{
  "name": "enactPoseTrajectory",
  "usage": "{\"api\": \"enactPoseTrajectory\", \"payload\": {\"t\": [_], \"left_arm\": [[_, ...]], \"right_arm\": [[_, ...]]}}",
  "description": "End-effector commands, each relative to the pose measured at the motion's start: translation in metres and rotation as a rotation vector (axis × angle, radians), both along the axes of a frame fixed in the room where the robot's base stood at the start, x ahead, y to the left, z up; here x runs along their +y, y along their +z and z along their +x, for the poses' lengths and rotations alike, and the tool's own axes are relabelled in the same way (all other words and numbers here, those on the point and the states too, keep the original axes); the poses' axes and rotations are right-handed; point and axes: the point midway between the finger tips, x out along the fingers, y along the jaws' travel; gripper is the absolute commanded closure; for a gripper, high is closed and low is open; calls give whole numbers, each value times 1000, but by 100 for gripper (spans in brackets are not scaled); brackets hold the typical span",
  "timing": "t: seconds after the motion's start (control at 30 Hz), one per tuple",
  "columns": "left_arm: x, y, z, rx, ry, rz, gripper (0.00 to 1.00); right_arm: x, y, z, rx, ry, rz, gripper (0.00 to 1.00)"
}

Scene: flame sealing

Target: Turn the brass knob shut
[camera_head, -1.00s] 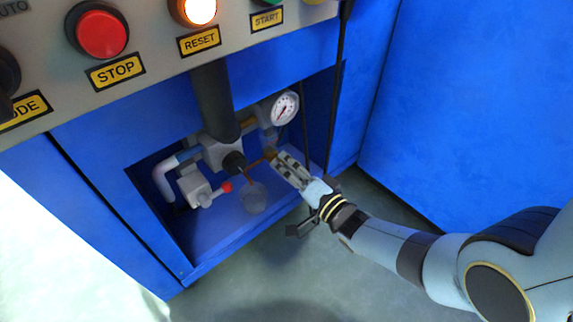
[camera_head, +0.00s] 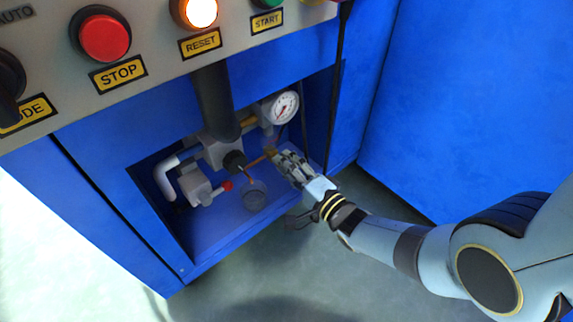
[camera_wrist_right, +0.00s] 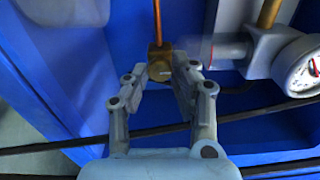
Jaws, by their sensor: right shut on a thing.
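The brass knob (camera_wrist_right: 160,69) sits at the end of a thin copper-coloured pipe in the right wrist view. My right gripper (camera_wrist_right: 167,76) is shut on it, with a finger on either side. In the head view, my right gripper (camera_head: 275,156) reaches from the right into the open blue cabinet bay. Its fingers mostly hide the knob there; a little brass (camera_head: 269,151) shows at the fingertips. My left gripper is in neither view.
A pressure gauge (camera_head: 281,107) is just above my right gripper. A red-tipped valve (camera_head: 227,186) and a grey round piece (camera_head: 255,195) are to its left. Dark cables (camera_wrist_right: 60,143) cross the wrist view. The control panel (camera_head: 155,38) overhangs the bay.

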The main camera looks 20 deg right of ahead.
Motion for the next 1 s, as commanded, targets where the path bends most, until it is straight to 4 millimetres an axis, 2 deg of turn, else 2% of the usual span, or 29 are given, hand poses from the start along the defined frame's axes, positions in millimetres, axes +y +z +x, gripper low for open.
{"api": "enactPoseTrajectory", "payload": {"t": [0.23, 0.27, 0.4, 0.67, 0.77, 0.87, 1.0], "left_arm": [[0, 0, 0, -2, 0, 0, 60], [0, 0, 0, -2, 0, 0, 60], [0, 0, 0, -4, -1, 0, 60], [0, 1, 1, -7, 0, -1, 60], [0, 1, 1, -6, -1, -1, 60], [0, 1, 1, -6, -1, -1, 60], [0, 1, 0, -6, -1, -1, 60]], "right_arm": [[-1, -1, -1, 3, -1, -1, 100], [-1, -1, -1, 3, -1, -1, 71], [-1, -1, -1, 2, -1, -2, 53], [-1, -1, -1, 1, -1, -1, 53], [-3, -1, -7, 2, -1, -2, 53], [-8, -2, -22, 3, -1, -2, 53], [-19, -2, -52, 4, 0, -4, 53]]}}
